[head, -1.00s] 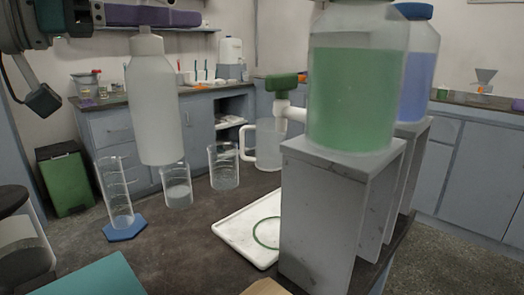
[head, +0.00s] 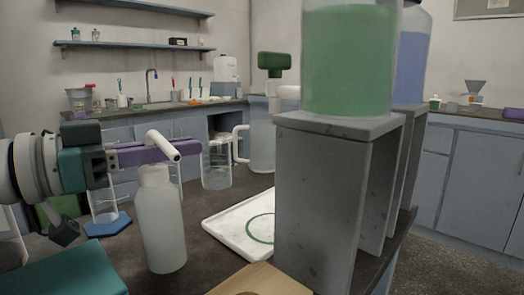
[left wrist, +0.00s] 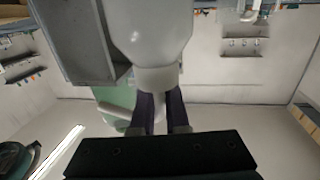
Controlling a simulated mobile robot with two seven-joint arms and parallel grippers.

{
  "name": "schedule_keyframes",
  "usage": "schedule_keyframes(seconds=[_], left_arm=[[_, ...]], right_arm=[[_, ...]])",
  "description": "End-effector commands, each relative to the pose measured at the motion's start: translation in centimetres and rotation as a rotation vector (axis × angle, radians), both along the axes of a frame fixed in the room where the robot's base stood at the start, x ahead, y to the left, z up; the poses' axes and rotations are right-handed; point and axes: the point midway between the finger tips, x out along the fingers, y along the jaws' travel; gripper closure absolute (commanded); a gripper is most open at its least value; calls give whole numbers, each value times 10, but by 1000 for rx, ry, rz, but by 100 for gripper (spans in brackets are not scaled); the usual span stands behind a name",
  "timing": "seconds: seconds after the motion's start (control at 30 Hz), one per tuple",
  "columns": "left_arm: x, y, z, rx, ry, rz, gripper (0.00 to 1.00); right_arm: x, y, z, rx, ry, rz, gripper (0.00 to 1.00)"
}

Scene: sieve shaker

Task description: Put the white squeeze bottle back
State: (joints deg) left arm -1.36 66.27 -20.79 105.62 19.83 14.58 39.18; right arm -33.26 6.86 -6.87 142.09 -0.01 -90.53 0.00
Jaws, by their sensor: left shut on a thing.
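The white squeeze bottle (head: 162,228) is upright in the head view, over the dark worktop in front of the glassware. My left gripper (head: 155,154), with purple fingers, comes in from the left and is shut on the bottle's top. A white slanted tube (head: 162,145) shows at the fingers. In the left wrist view the bottle (left wrist: 150,35) fills the top middle, with its collar just beyond the purple fingers (left wrist: 159,112). I cannot tell whether its base touches the worktop. My right gripper is out of view.
A measuring cylinder with a blue base (head: 107,225) stands left of the bottle, and a beaker (head: 217,168) and clear jug (head: 262,148) behind. A white tray (head: 228,222) lies right. Grey stands (head: 315,200) carry green (head: 348,65) and blue containers. A teal surface (head: 65,278) is front left.

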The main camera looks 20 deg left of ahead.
Motion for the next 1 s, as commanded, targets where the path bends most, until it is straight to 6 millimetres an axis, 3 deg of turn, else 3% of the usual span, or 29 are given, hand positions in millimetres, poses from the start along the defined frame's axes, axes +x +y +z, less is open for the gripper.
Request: schedule_keyframes(seconds=[0.3,0.33,0.6,1.0], left_arm=[[0,0,-2,-2,-3,0,100],[0,0,-2,-1,-1,0,86],[0,0,-2,-1,-1,0,57],[-4,3,2,-1,3,0,57]], right_arm=[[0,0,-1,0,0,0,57],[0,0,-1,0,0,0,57],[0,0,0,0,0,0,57],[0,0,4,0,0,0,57]])
